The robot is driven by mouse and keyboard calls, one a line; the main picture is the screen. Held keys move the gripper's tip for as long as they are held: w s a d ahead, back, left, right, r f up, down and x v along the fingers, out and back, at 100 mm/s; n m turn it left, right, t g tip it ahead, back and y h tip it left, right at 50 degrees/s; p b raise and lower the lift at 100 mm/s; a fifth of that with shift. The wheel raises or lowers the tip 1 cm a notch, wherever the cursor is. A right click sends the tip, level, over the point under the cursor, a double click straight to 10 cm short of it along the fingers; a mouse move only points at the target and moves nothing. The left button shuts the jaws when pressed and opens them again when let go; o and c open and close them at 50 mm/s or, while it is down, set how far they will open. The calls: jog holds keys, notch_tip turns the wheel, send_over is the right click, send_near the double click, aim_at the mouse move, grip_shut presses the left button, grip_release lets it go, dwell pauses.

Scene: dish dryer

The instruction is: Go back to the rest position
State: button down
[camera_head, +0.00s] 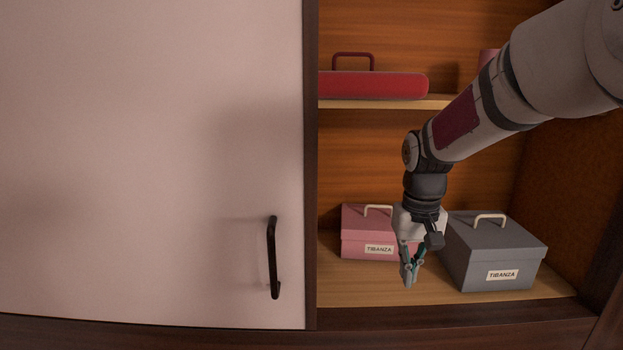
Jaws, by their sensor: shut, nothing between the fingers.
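My gripper (409,278) hangs fingers down in front of the open right side of a wooden cabinet. Its fingers are shut and hold nothing. My arm reaches in from the upper right. Behind the gripper, on the lower shelf, stand a pink box (352,242) on the left and a grey box (505,255) on the right. My gripper and wrist hide part of the pink box's right side. I cannot tell whether the gripper touches either box.
A pale door (150,150) with a black handle (272,258) covers the cabinet's left side. A red case (372,86) lies on the upper shelf (400,103). The lower shelf (360,290) has a bare strip along its front edge.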

jog(key=s+r+t, duration=0.2)
jog(key=s+r, duration=0.7)
jog(key=s, duration=0.4)
jog(key=s+t, duration=0.2)
jog(key=s, duration=1)
jog(key=shift+d+t, duration=0.2)
jog(key=shift+t, duration=0.1)
